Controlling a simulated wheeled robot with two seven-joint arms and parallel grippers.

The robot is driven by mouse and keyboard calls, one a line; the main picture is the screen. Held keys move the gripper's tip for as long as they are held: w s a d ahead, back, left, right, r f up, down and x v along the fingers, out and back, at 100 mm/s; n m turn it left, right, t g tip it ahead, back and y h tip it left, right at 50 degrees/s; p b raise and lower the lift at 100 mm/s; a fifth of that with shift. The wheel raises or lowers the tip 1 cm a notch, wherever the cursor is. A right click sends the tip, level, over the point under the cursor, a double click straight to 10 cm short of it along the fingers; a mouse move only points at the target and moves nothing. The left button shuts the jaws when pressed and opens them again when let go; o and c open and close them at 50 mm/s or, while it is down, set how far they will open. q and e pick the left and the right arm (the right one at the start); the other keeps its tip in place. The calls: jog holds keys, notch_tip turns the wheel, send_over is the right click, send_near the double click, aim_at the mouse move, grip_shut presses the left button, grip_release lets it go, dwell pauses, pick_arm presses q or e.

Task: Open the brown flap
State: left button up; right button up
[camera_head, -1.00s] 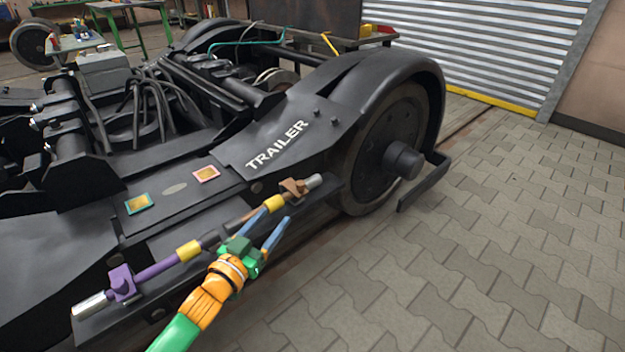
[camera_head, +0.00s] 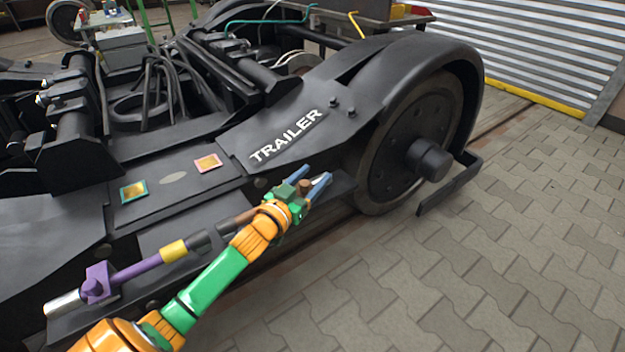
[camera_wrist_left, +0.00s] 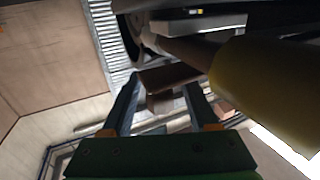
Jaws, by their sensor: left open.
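The brown flap (camera_wrist_left: 168,78) shows in the left wrist view as a small brown block at the end of a rod. It sits between the two blue fingertips of my left gripper (camera_wrist_left: 161,86), which are apart on either side of it. I cannot tell whether they touch it. In the head view my left gripper (camera_head: 314,178) is at the right end of the rod assembly on the bogie's side and hides most of the flap; a small brown part (camera_head: 304,187) shows between the fingers. My right gripper is not in view.
The rod carries a purple handle (camera_head: 135,272) and a yellow ring (camera_head: 174,250); a yellow ring (camera_wrist_left: 265,90) looms close in the left wrist view. The black bogie frame marked TRAILER (camera_head: 288,137) is behind, the wheel (camera_head: 410,140) to the right. The paved floor (camera_head: 480,290) is clear.

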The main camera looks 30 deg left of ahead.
pick_arm(q)
jog(key=shift+c, duration=0.2)
grip_shut()
dwell(1.3)
